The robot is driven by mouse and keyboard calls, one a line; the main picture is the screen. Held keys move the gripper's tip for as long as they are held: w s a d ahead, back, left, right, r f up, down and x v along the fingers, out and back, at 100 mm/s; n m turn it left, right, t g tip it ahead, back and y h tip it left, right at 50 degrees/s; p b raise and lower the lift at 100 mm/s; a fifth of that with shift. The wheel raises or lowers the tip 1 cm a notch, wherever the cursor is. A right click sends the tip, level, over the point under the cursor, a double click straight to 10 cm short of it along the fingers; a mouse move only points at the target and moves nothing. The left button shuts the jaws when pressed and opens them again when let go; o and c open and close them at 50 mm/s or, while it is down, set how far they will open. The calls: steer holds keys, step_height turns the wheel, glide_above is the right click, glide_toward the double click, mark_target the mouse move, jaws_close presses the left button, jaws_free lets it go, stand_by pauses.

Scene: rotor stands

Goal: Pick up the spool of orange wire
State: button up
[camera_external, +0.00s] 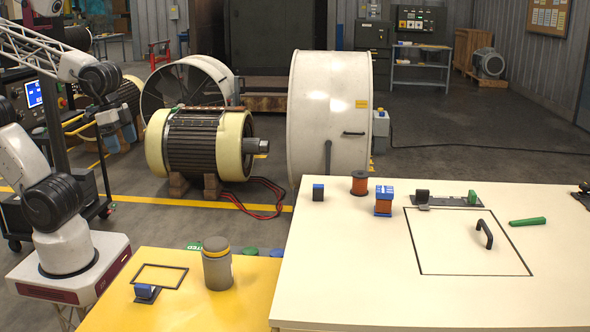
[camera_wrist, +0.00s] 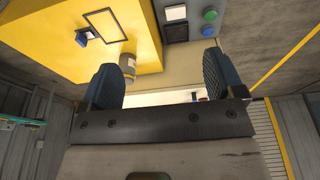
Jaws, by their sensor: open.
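The spool of orange wire (camera_external: 359,183) stands upright near the far left part of the cream table, with dark flanges at its top and bottom. My gripper (camera_external: 121,142) is far to the left of it, raised beyond the yellow table. In the wrist view my gripper (camera_wrist: 160,72) shows two blue-grey fingers spread wide with nothing held between them. I cannot make out the spool in the wrist view.
A grey canister with a yellow band (camera_external: 217,265) stands on the yellow table (camera_external: 180,310). The cream table (camera_external: 340,285) has clear room at its front left.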

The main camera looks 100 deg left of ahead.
steer(key=shift+w, duration=0.1)
steer(key=w+a+m+g+y, duration=0.1)
steer(key=w+a+m+y, duration=0.2)
steer(key=w, duration=0.9)
steer(key=w+a+m+g+y, duration=0.15)
steer(key=w+m+y, duration=0.25)
steer(key=w, duration=0.7)
steer(key=w+a+m+g+y, duration=0.1)
steer(key=w+a+m+y, duration=0.25)
steer(key=w, duration=0.85)
steer(key=m+t+y, duration=0.5)
steer(key=m+y, duration=0.2)
steer(key=m, duration=0.3)
glide_toward(358, 178)
steer(key=shift+w+a+f, duration=0.1)
steer(key=shift+a+f, duration=0.05)
steer(key=shift+a, duration=0.1)
steer(key=shift+a, duration=0.1)
steer(key=shift+x, duration=3.3)
